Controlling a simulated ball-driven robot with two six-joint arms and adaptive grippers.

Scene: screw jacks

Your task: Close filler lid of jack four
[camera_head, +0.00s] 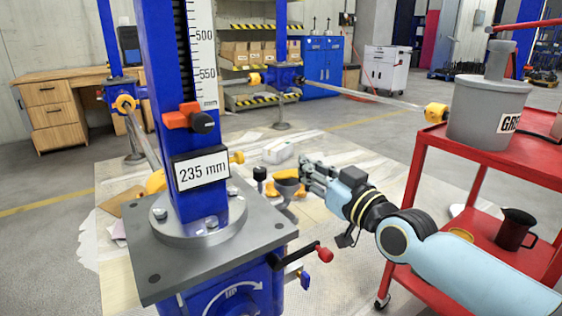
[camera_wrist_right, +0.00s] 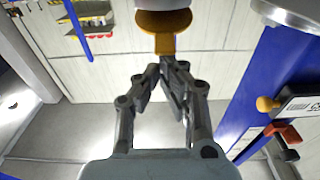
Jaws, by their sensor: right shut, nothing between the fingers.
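The blue jack (camera_head: 185,150) with the 235 mm plate stands close in front of me; I cannot read a jack number on it. An orange-yellow lid-like piece (camera_head: 287,184) is just behind its grey top plate. In the right wrist view an orange lid with a tab (camera_wrist_right: 164,22) sits against a pale round part at the top edge. My right gripper (camera_head: 304,175) is shut and empty beside this orange piece. In the wrist view the fingertips (camera_wrist_right: 170,65) are just below the tab; I cannot tell if they touch. My left gripper is out of view.
A red cart (camera_head: 487,158) with a grey can (camera_head: 488,110) and a dark mug (camera_head: 515,229) stands at the right. A crank with a red knob (camera_head: 324,254) sticks out from the near jack. Another jack post (camera_head: 281,50) stands behind. A blue post (camera_wrist_right: 270,80) is right in the wrist view.

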